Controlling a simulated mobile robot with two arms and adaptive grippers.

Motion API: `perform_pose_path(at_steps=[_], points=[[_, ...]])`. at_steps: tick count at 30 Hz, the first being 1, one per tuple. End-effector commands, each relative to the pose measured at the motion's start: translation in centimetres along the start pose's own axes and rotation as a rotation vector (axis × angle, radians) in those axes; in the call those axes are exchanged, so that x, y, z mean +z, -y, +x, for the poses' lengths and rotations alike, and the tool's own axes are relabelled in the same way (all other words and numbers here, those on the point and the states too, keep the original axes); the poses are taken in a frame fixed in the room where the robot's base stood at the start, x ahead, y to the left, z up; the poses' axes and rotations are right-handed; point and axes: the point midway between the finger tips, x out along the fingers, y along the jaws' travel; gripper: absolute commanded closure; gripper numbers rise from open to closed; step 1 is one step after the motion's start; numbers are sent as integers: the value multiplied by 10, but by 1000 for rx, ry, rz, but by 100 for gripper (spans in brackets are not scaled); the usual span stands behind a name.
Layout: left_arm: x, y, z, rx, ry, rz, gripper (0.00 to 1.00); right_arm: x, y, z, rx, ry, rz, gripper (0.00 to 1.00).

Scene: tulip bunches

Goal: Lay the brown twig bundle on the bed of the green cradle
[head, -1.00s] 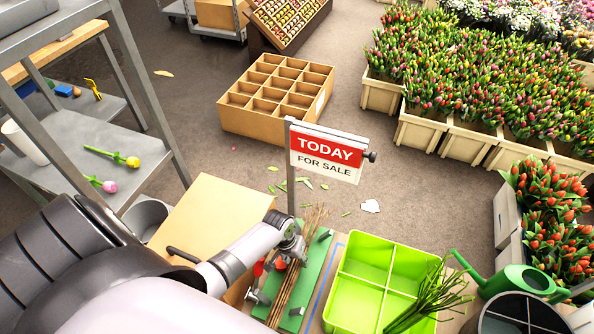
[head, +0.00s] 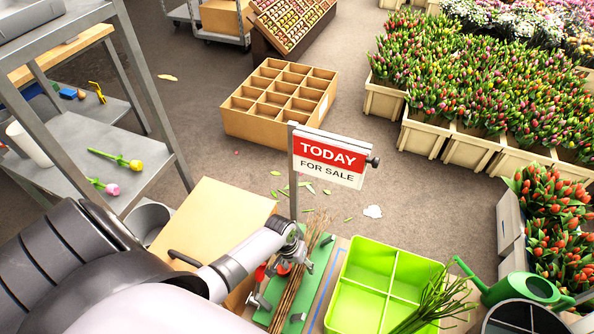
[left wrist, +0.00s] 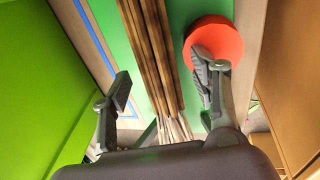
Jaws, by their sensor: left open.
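My left gripper (head: 285,262) is over the bundle. In the left wrist view its two open fingers (left wrist: 160,92) stand on either side of the twigs, apart from them as far as I can see. The arm and gripper hide part of the bundle in the head view. My right gripper is not in view.
A lime green divided crate (head: 372,265) with green stems stands to the right. A cardboard box (head: 215,222) is to the left. The sale sign (head: 330,157) rises behind the cradle.

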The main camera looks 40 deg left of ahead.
Motion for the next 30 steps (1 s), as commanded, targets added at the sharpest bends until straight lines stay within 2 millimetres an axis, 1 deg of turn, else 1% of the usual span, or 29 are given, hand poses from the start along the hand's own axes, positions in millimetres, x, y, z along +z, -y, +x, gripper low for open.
perform_pose_path(at_steps=[5, 8, 15, 18, 21, 24, 30], points=[[-1, 1, -17, 0, -3, -1, 45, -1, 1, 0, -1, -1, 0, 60], [-1, 1, -35, -1, -6, 2, 45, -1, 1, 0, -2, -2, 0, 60], [-1, 1, -84, -1, -5, 1, 45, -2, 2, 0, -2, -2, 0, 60], [-1, 1, -100, 0, -4, 1, 45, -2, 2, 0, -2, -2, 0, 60], [-1, 0, -111, 0, -2, 0, 45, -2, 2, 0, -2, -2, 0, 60], [0, 0, -117, -1, -1, 0, 45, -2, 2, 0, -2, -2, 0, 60], [0, 0, -119, 0, -1, 0, 45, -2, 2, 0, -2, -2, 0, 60]])
